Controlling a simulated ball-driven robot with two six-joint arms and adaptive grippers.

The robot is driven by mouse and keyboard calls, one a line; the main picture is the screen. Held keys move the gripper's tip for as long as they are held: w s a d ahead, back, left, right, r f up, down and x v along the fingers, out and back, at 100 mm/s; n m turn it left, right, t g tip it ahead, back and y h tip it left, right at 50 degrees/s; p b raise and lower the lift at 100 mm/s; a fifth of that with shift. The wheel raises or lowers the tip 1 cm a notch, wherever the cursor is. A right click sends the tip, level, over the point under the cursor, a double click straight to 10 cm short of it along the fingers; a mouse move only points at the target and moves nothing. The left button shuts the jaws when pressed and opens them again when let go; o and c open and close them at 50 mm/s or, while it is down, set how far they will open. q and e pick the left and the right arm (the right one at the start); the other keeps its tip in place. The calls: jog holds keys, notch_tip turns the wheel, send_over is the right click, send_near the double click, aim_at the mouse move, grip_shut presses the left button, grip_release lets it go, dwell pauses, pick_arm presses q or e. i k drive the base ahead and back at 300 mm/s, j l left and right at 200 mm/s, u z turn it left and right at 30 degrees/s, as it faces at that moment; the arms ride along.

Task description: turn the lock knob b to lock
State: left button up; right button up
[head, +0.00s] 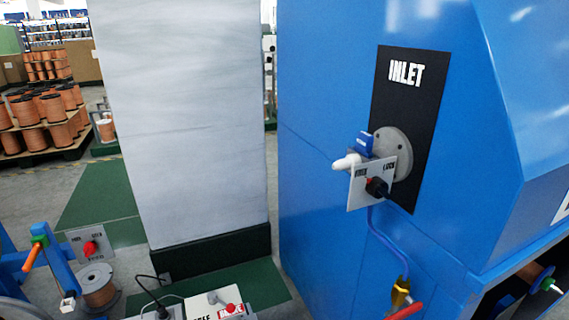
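A black and red knob (377,187) sits on a small white plate (360,190) with lettering, the right word looking like LOCK, on the blue machine under the INLET sign. Its red side faces left. A second knob, red (90,247), sits on a grey-white plate (78,238) at the lower left, with small lettering above and below it. I cannot tell which knob is b, nor read its exact setting. Neither of my grippers shows in the head view.
A blue machine (320,120) fills the right side. A white pillar (185,120) with a dark base stands left of it. A white lever (346,162) juts out above the inlet plate. A box with a red button (230,308) and black cables stands at the bottom edge.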

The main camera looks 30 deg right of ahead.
aim_at(377, 187)
jog(key=z, duration=1.35)
